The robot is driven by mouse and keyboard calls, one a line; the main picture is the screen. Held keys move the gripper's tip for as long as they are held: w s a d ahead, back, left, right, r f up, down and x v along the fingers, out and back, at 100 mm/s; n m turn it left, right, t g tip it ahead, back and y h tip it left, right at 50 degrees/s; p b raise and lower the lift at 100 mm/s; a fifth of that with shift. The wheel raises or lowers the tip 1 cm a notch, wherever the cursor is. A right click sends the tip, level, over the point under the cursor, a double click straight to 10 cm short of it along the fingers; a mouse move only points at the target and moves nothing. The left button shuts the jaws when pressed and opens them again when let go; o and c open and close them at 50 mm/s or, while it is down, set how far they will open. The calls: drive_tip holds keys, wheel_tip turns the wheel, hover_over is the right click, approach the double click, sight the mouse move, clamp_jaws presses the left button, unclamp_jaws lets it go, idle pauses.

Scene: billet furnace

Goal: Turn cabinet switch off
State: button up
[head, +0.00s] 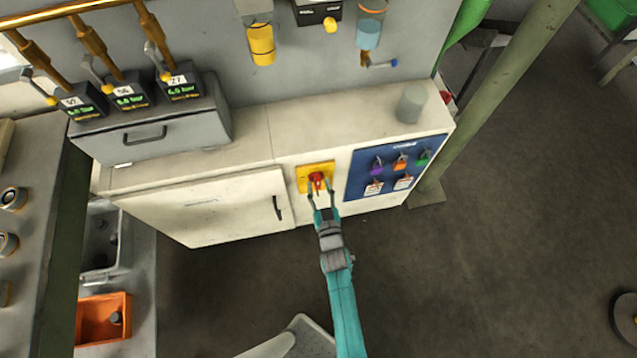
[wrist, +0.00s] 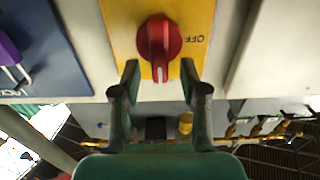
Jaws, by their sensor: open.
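The cabinet switch (head: 317,180) is a red rotary knob on a yellow plate (head: 302,177) on the front of the white cabinet. In the wrist view the red knob (wrist: 159,48) fills the upper middle, with its raised grip pointing toward my gripper. The word OFF is printed on the yellow plate (wrist: 196,15) to the right of the knob, sideways or inverted. My gripper (head: 322,194) is open right in front of the knob. In the wrist view its two fingertips (wrist: 159,70) stand to either side of the knob's lower end; I cannot tell whether they touch it.
A cabinet door with a black handle (head: 278,207) is at left. A grey cylinder (head: 411,103) stands on the cabinet top. Open floor (head: 500,250) lies to the right.

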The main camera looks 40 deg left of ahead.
drive_tip(key=shift+w+a, duration=0.45)
drive_tip(key=shift+a, duration=0.1)
drive_tip(key=shift+c, duration=0.3)
clamp_jaws()
